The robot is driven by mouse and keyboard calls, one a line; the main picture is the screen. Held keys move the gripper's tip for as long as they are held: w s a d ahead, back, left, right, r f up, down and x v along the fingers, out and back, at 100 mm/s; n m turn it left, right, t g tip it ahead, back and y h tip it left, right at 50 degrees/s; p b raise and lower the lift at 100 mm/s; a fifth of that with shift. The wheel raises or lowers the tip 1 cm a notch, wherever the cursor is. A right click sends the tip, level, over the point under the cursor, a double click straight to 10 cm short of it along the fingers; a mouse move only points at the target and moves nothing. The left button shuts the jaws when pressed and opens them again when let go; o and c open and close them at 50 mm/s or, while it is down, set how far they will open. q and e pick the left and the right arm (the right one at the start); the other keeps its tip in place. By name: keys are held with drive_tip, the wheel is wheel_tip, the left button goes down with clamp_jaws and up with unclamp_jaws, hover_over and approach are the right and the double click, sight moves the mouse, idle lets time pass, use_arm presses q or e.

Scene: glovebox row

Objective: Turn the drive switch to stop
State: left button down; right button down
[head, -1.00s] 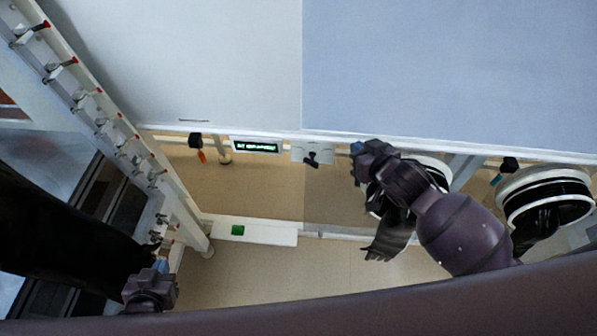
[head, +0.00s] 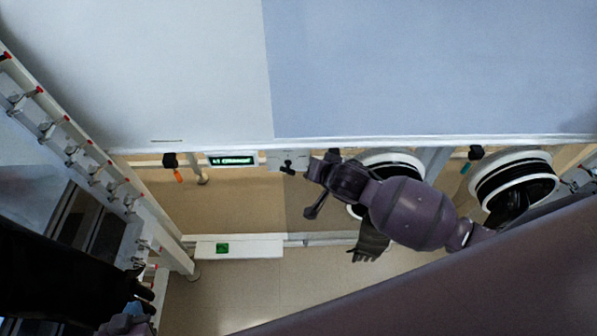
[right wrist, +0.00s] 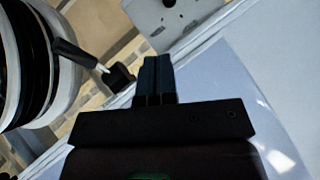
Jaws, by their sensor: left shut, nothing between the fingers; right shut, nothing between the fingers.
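The drive switch (head: 288,167) is a small black lever on a light grey plate (head: 273,160) below the cabinet's lower edge. The plate also shows at the top of the right wrist view (right wrist: 165,18); the lever is mostly cut off there. My right gripper (right wrist: 158,64) is shut and empty, its fingertips pointing toward the plate with a gap in the picture. In the head view it is just right of the lever; I cannot tell there whether they touch. My left gripper (head: 130,308) is shut and empty at the lower left, partly cut off, far from the switch.
A lit display (head: 232,160) is left of the plate, with an orange-handled item (head: 174,168) beyond it. White-ringed glove ports (head: 515,180) with black gloves are to the right. A rack with red-tipped valves (head: 70,140) lines the left. A white box with a green patch (head: 255,247) is below.

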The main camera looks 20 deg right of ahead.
hover_over(294, 171)
drive_tip(key=s+d, duration=0.3)
wheel_tip(294, 171, down, 4)
drive_tip(key=shift+w+a+f, duration=0.15)
drive_tip(key=shift+a+f, duration=0.45)
drive_tip(key=shift+f, duration=0.2)
drive_tip(key=shift+w+a+f, duration=0.15)
drive_tip(key=shift+a+f, duration=0.45)
drive_tip(key=shift+f, duration=0.15)
drive_tip(key=shift+f+b, duration=0.15)
drive_tip(key=shift+b, duration=0.25)
drive_tip(key=shift+a+f+m+t+y+b, duration=0.1)
drive_tip(key=shift+f+m+t+y+b, duration=0.45)
drive_tip(key=shift+y+b, duration=0.5)
drive_tip(key=shift+f+m+t+y+b, duration=0.35)
drive_tip(key=shift+m+t+y+b, duration=0.2)
drive_tip(key=shift+m+y+b, duration=0.35)
drive_tip(key=shift+w+r, duration=0.1)
drive_tip(key=shift+r, duration=0.05)
